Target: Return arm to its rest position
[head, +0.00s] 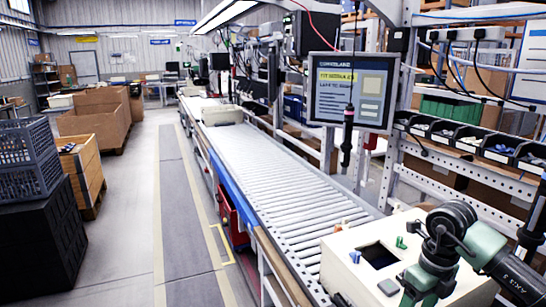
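My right arm (470,245), green and black, comes in from the right edge and bends down over a cream-coloured housing (352,262) at the near end of the conveyor. Its hand end reaches the bottom edge of the picture, and its fingers cannot be made out. My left arm and gripper are not in view. A black screwdriver (347,135) hangs upright on a cable in front of the monitor, apart from my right arm.
The roller conveyor (270,165) runs away to the upper left. A monitor (352,92) stands above it. Parts bins (470,138) line the rack at right. Crates (28,160) and a wooden box (82,172) stand left. The grey walkway (180,215) is clear.

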